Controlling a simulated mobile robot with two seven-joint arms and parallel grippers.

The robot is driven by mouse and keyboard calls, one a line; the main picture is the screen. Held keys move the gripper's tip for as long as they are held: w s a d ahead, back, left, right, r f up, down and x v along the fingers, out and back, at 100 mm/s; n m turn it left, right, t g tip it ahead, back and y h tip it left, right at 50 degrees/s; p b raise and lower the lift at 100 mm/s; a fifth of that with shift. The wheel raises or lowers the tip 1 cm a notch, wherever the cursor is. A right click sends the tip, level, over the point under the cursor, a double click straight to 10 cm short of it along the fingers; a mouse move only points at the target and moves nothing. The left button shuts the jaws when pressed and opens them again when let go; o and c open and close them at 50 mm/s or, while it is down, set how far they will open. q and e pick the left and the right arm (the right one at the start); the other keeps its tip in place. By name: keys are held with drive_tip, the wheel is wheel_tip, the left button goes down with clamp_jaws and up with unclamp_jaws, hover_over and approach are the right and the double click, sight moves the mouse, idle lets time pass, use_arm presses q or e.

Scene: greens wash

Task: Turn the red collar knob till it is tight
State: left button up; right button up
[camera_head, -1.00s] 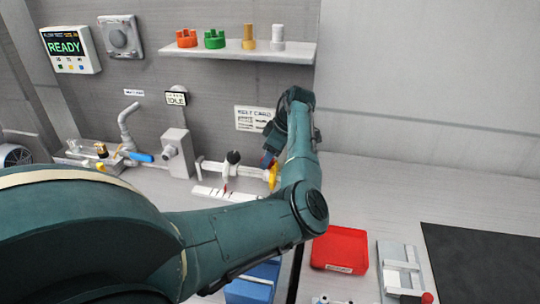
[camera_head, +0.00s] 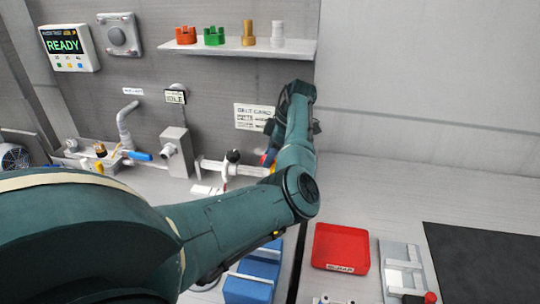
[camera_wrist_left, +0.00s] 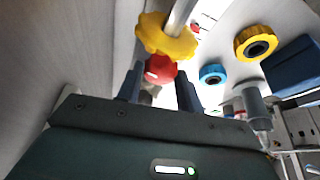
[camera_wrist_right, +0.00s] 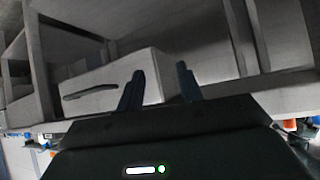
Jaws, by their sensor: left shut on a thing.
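In the left wrist view the red collar knob (camera_wrist_left: 160,68) sits between the two fingers of my left gripper (camera_wrist_left: 161,85), which is shut on it. A yellow lobed wheel (camera_wrist_left: 166,38) on a pale pipe is just beyond the knob. In the head view my left arm reaches to the pipework on the bench and its forearm hides the knob and most of the gripper. The right wrist view shows my right gripper (camera_wrist_right: 160,88) with its fingers apart and nothing between them.
In the head view a display (camera_head: 66,48) reads READY and a small sign (camera_head: 175,97) reads IDLE. A shelf (camera_head: 240,50) holds coloured fittings. A blue ring (camera_wrist_left: 213,74) and another yellow wheel (camera_wrist_left: 256,43) show in the left wrist view.

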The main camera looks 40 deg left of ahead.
drive_tip(key=shift+s, duration=0.1)
use_arm(q)
drive_tip(key=o, duration=1)
use_arm(e)
drive_tip(key=shift+s+f, duration=0.1)
use_arm(q)
drive_tip(key=shift+w+d+r, duration=0.1)
drive_tip(key=shift+r, duration=0.1)
drive_tip(key=shift+w+d+r+b, duration=0.1)
drive_tip(key=shift+w+d+b, duration=1.1)
drive_tip(key=shift+d, duration=0.45)
drive_tip(key=shift+w+d+r+b, duration=0.15)
drive_tip(key=shift+w+d+b, duration=1)
drive_tip(key=shift+d, duration=0.45)
drive_tip(key=shift+w+d+r+b, duration=0.1)
drive_tip(key=shift+w+d+b, duration=1.05)
drive_tip(key=shift+d, duration=0.5)
use_arm(e)
drive_tip(key=shift+w+a+f+n+t+y, duration=0.25)
drive_tip(key=shift+a+f, duration=0.15)
drive_tip(key=shift+a, duration=0.2)
drive_tip(key=shift+w+a+f+n+t+y, duration=0.15)
drive_tip(key=shift+w+a+f+y, duration=0.15)
drive_tip(key=shift+a, duration=0.25)
